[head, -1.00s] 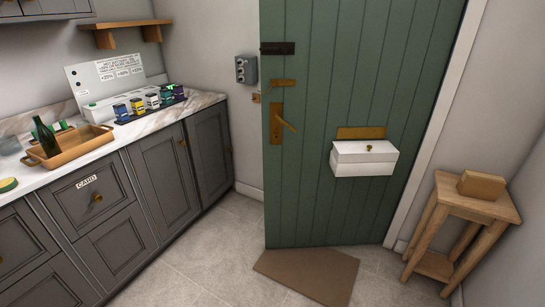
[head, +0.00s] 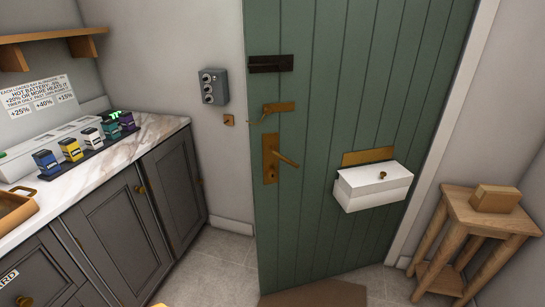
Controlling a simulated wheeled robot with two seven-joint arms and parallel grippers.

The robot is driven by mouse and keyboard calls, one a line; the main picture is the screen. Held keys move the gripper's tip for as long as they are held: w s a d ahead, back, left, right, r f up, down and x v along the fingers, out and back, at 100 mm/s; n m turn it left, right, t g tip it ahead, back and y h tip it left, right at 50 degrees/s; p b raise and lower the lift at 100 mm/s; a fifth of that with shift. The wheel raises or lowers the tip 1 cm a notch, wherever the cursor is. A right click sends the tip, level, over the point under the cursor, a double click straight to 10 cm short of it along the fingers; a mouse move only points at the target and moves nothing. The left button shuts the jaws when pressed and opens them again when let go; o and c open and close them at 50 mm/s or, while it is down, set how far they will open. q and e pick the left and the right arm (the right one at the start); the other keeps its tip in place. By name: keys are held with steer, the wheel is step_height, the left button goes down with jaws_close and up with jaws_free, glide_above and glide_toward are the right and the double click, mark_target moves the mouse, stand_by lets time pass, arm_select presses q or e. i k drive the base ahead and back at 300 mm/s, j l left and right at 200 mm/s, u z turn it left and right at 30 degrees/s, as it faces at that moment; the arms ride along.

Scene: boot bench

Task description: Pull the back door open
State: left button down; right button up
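The green plank back door (head: 330,215) fills the middle of the head view. I cannot tell whether it is fully closed or slightly ajar. A brass lever handle (head: 284,158) sits on a brass plate near its left edge. Above the handle are a small brass lock plate (head: 279,107) and a dark bolt (head: 271,64). A white letter box (head: 374,186) is fixed to the door under a brass flap plate (head: 368,156). Neither of my grippers is in view.
Grey cabinets (head: 120,228) with a marble counter (head: 120,148) stand to the left, holding several small coloured blocks. A grey switch box (head: 213,87) is on the wall. A wooden stand (head: 478,222) carries a tan block (head: 495,198). A brown mat (head: 315,294) lies before the door.

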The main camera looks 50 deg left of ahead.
mark_target(366, 83)
steer(key=i+j+z, duration=0.1)
steer(key=j+z, duration=0.2)
steer(key=j, duration=0.65)
steer(key=j+z, duration=0.3)
steer(key=j, duration=0.7)
steer(key=k+j+z, duration=0.1)
steer(key=j+z, duration=0.2)
steer(key=j, duration=0.65)
